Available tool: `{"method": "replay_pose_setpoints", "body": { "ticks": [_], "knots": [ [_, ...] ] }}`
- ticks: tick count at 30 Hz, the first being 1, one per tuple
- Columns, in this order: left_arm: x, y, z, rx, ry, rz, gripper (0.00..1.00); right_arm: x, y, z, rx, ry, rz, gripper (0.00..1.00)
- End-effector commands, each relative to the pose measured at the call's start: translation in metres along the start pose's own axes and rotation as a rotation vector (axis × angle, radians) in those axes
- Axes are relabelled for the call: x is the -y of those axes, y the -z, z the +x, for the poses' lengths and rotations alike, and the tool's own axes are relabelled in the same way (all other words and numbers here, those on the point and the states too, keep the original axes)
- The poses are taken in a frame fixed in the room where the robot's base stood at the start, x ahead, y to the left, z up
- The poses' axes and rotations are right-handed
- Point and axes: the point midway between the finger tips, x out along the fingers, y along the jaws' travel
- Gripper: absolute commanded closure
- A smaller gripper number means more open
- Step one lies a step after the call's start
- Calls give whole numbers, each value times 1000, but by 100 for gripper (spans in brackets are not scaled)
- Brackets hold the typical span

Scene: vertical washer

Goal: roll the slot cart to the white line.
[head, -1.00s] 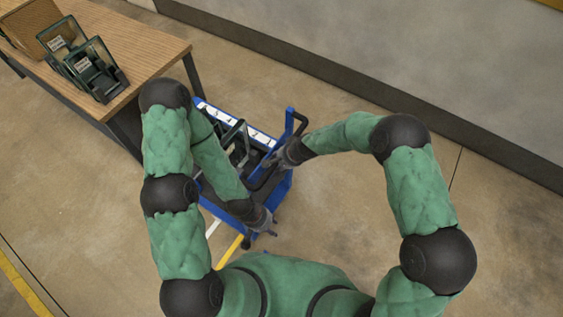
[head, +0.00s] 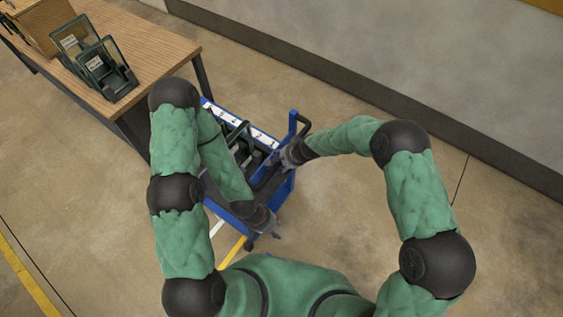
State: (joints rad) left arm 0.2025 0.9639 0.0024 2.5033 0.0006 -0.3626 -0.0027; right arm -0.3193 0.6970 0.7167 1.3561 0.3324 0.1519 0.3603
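The blue slot cart (head: 287,187) stands on the floor in front of me, with a white labelled strip along its far side and dark frames in its slots. A black handle bar rises at its right end. My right gripper (head: 285,160) is at the cart's right end by the handle; its fingers are too small to tell open or shut. My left gripper (head: 276,229) is at the cart's near right corner, with fingers apart and nothing seen between them. A short white line (head: 217,228) shows on the floor at the cart's near side, partly hidden by my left arm.
A wooden table (head: 160,48) with several dark green holders (head: 107,68) stands at the upper left, close to the cart's far left end. A wall with a dark base (head: 400,105) runs along the upper right. A yellow line (head: 232,250) lies beside the white one. Floor to the right is clear.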

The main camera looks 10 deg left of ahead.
Motion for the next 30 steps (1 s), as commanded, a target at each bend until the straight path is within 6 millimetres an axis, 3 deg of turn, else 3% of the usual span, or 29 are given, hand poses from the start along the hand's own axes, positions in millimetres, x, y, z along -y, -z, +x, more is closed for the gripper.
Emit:
{"method": "replay_pose_setpoints", "body": {
  "ticks": [7, 30],
  "knots": [
    [-1, 0, -3, 0, 0, 0, 60, -2, -4, -5, 8, -5, 0, 41],
    [-11, -1, -30, 0, 0, 0, 60, -3, -5, -70, 12, -8, 0, 41]
  ]
}}
